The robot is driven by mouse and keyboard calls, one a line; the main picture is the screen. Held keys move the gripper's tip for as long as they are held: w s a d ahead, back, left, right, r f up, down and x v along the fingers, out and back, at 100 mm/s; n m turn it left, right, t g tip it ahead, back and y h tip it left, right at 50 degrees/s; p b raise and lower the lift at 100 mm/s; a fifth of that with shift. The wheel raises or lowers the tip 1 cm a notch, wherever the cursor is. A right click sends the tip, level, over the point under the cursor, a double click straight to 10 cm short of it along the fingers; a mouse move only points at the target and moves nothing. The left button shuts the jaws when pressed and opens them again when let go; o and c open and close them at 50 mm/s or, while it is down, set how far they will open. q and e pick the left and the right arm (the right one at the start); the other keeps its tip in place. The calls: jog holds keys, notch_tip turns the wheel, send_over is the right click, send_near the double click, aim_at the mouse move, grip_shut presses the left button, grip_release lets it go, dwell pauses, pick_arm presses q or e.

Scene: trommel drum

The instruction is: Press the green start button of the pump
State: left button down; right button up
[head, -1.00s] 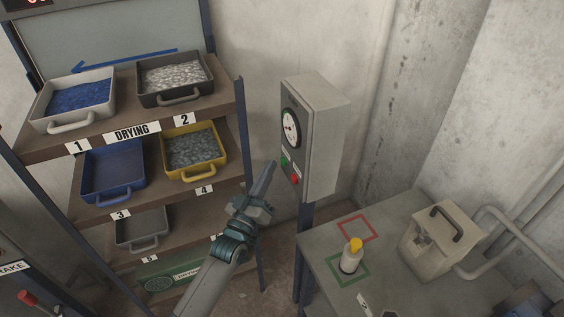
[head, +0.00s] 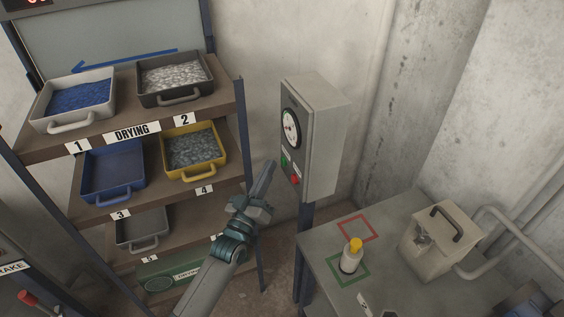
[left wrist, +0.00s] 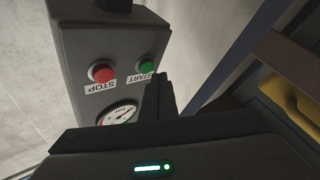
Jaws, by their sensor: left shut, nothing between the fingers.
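The pump's grey control box (head: 318,130) stands on a post right of the shelf, with a round gauge (head: 291,127) on its front. Below the gauge are the green start button (head: 285,162) and the red stop button (head: 295,180). In the left wrist view the green start button (left wrist: 147,65) sits over a START label, beside the red stop button (left wrist: 102,72). My left gripper (head: 271,165) is shut and empty, its tip just left of the buttons. In the left wrist view its fingers (left wrist: 160,82) reach up close to the green button; contact cannot be told. My right gripper is not in view.
A shelf (head: 125,142) with several trays stands left of the arm. A red square on the table is empty.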

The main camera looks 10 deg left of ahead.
pick_arm(q)
jog(key=shift+w+d, duration=0.45)
jog(key=shift+d, duration=0.25)
dwell(1.4)
dwell(0.3)
jog(key=shift+s+a, duration=0.5)
jog(key=shift+a, duration=0.2)
jog(key=shift+s+a+p, duration=0.35)
jog(key=shift+s+a, duration=0.35)
jog(key=shift+a, duration=0.35)
jog(key=shift+s+a+p, duration=0.35)
jog(key=shift+s+a, duration=0.35)
jog(key=shift+a, duration=0.35)
